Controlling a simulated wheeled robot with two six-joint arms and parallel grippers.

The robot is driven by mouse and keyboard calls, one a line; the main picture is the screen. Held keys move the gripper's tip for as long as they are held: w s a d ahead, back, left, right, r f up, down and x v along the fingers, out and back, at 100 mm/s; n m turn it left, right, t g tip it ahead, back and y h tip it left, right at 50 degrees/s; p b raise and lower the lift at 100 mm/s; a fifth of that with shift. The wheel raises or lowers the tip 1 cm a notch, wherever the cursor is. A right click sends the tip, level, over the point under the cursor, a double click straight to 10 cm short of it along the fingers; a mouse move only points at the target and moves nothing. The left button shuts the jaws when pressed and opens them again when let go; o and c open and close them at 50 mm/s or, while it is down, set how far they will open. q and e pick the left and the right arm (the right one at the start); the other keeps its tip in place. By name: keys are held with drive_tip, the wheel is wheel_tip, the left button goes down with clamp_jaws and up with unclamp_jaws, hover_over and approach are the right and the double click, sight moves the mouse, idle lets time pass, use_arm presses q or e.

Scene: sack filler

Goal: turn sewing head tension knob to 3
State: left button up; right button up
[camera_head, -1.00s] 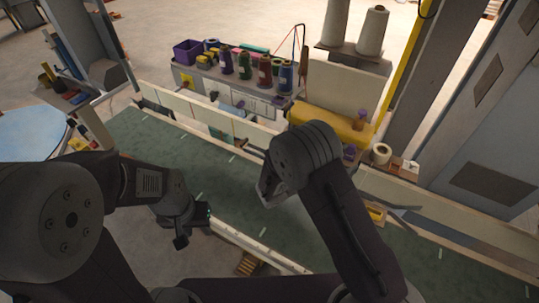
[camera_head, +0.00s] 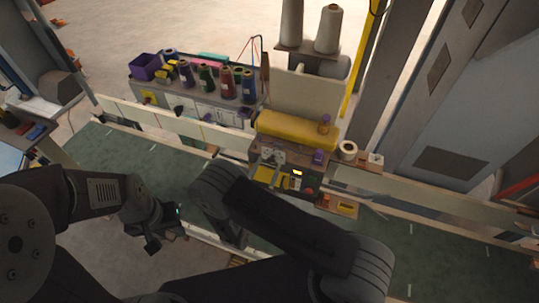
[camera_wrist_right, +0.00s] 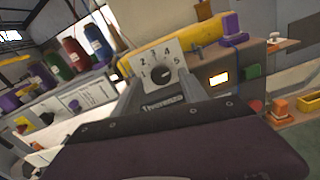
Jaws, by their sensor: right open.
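The tension dial plate (camera_wrist_right: 152,62), marked with numbers from 1 to 5, shows in the right wrist view with its round black knob (camera_wrist_right: 161,74) at the centre. The knob's pointer is too small to read surely. My right gripper (camera_wrist_right: 165,90) is open, its two fingers reaching toward the plate on either side of the knob, with nothing between them. Contact cannot be told. In the head view the sewing head (camera_head: 285,160) stands beyond my right arm, which hides much of that gripper. My left gripper (camera_head: 165,228) hangs low at the left, away from the sewing head; its jaw opening is unclear.
Thread spools (camera_head: 228,82) stand at the left back.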

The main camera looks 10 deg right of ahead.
drive_tip(key=shift+w+d+f, duration=0.1)
drive_tip(key=shift+w+d, duration=0.25)
drive_tip(key=shift+w, duration=0.15)
drive_tip(key=shift+s+a+r, duration=0.2)
drive_tip(key=shift+s+r, duration=0.1)
drive_tip(key=shift+s, duration=0.35)
drive_tip(key=shift+s+r, duration=0.1)
drive_tip(key=shift+s, duration=0.15)
drive_tip(key=c, duration=1)
use_arm(q)
drive_tip(key=shift+s+a+r, duration=0.15)
drive_tip(key=shift+s+r, duration=0.05)
drive_tip(key=shift+s, duration=0.1)
use_arm(e)
drive_tip(key=shift+w+a, duration=0.1)
clamp_jaws()
